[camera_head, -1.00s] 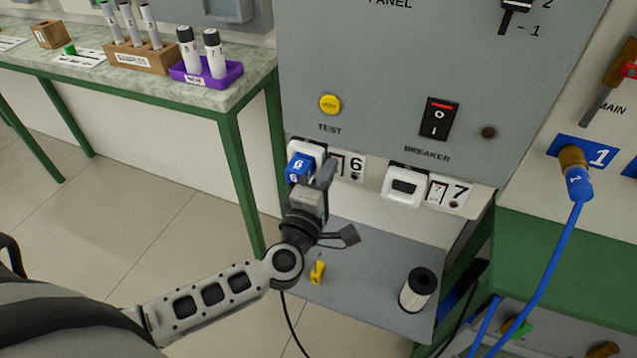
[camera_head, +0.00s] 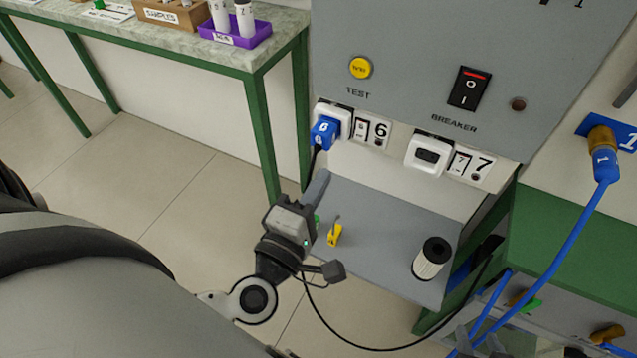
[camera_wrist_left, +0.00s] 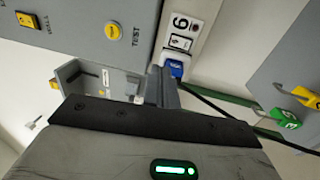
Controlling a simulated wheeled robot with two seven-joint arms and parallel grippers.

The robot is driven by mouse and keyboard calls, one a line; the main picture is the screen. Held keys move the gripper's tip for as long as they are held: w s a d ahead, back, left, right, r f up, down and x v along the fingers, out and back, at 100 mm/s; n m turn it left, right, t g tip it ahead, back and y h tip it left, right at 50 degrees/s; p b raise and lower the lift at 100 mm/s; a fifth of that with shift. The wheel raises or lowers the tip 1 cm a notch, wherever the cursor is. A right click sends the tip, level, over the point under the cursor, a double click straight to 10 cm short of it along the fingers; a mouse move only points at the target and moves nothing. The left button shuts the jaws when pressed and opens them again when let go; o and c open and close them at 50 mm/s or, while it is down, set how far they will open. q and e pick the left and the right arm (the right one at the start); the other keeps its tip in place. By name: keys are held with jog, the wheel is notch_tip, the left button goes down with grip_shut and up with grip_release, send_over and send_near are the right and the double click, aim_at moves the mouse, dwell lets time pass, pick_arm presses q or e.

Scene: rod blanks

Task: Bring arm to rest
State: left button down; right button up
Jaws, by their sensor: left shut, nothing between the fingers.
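My left gripper (camera_head: 318,187) is shut and empty. It hangs in front of the panel, below and apart from the blue plug (camera_head: 323,133) marked 6. That plug sits in the white socket 6 (camera_head: 343,112), with a black cable hanging from it. In the left wrist view the shut fingers (camera_wrist_left: 161,85) point toward the panel, and the blue plug (camera_wrist_left: 176,69) shows just beyond them. Grey parts at the bottom right edge of the head view may be my right gripper (camera_head: 488,345); its fingers are unclear.
A grey shelf (camera_head: 385,220) below the panel (camera_head: 420,40) carries a yellow clip (camera_head: 335,235) and a white-and-black cylinder (camera_head: 432,258). Socket 7 (camera_head: 428,155) is empty. A blue cable (camera_head: 570,240) hangs at right. A green-framed table (camera_head: 255,62) stands at left; open floor (camera_head: 150,190) lies before it.

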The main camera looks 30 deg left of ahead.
dwell(0.4)
pick_arm(q)
jog(key=s+d+f+m+g+h, duration=0.15)
jog(key=d+m+h, duration=0.25)
jog(key=m, duration=0.4)
jog(key=d+f+m+g+h, duration=0.3)
jog(key=d+m+h, duration=0.1)
jog(key=m, duration=0.4)
jog(key=s+a+f+m+g+y, duration=0.1)
jog(key=s+a+f+m+g, duration=0.1)
jog(key=f, duration=0.3)
jog(key=s+a+f+m+g+y, duration=0.2)
jog(key=f+m, duration=0.1)
jog(key=f, duration=0.2)
